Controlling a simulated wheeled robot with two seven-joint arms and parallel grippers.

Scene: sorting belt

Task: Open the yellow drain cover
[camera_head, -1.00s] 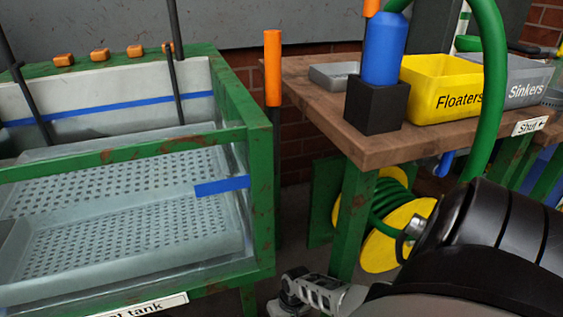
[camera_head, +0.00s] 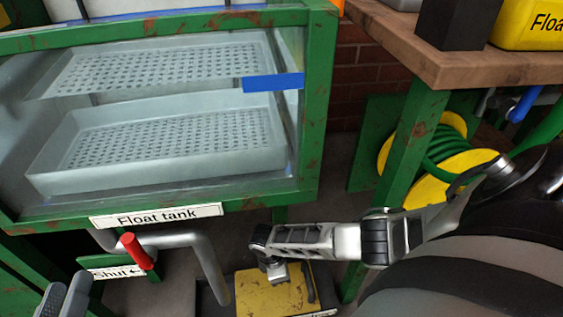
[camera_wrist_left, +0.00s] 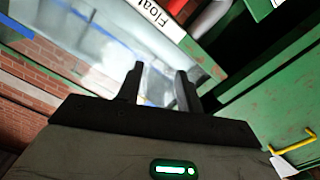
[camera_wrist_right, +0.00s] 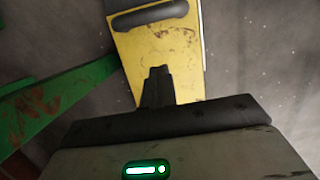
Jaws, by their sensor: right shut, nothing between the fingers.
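The yellow drain cover (camera_head: 262,296) lies on the floor below the float tank, cut off by the bottom edge of the head view. It has a dark bar handle (camera_head: 311,284) on its right side. In the right wrist view the cover (camera_wrist_right: 185,60) is ahead of the fingers, with the dark handle (camera_wrist_right: 150,15) at the top. My right gripper (camera_wrist_right: 159,72) is shut and empty, over the near part of the cover and apart from the handle. My left gripper (camera_head: 66,296) is open and empty at the lower left; its spread fingers also show in the left wrist view (camera_wrist_left: 160,82).
The float tank (camera_head: 318,110) with its green frame stands above and left. A grey pipe (camera_head: 208,270) with a red handle (camera_head: 136,250) runs below it. A wooden bench (camera_head: 440,65) and yellow hose reel (camera_head: 440,160) stand right.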

